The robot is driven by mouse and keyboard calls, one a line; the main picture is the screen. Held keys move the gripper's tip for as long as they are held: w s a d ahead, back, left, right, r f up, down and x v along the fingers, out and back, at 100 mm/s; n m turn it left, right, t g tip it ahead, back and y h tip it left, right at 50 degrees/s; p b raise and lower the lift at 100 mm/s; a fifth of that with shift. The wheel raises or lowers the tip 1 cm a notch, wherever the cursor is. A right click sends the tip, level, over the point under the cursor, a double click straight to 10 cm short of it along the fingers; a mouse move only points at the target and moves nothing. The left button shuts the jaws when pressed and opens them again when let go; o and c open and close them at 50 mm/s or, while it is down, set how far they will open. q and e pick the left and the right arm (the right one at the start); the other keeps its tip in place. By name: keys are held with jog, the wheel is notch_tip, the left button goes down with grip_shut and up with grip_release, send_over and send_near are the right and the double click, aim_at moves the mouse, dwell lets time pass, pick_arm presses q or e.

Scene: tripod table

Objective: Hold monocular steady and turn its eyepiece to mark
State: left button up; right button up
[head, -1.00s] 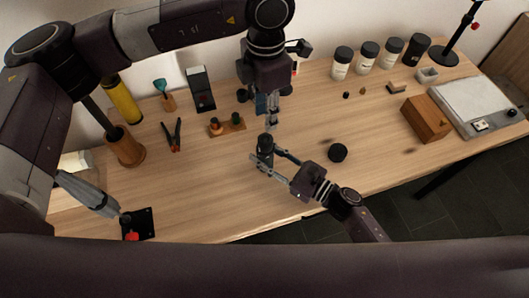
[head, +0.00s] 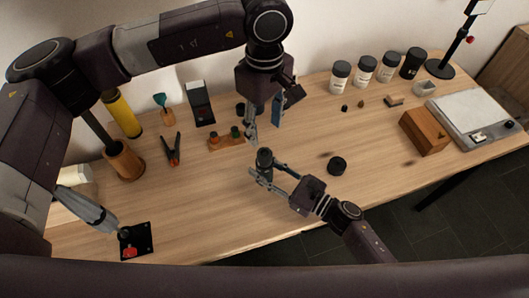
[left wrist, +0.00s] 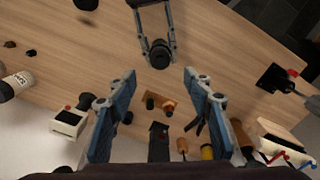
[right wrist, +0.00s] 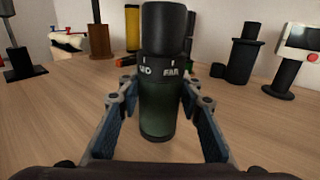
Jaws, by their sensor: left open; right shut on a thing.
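The monocular (head: 264,158) is a dark upright cylinder at the table's middle. In the right wrist view its body (right wrist: 160,108) is dark green, under a black eyepiece (right wrist: 164,28). White lettering, apparently "MID" and "FAR", and small white ticks show on the ring below the eyepiece. My right gripper (right wrist: 157,88) is shut on the body from the front; whether the base touches the table is unclear. My left gripper (head: 264,124) is open and empty, above and behind the monocular, apart from it. In the left wrist view the eyepiece top (left wrist: 160,55) lies beyond the open fingertips (left wrist: 160,77).
A wooden holder (head: 226,141) and pliers (head: 172,150) lie behind and left. Several labelled jars (head: 340,76) stand at the back, with a wooden box (head: 425,132) further right. The front middle of the table is clear.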

aim_at(265, 153)
pick_arm(q)
notch_tip(265, 153, down, 12)
jog(key=m, duration=0.8)
jog(key=shift+r, duration=0.15)
jog(key=c, duration=1.2)
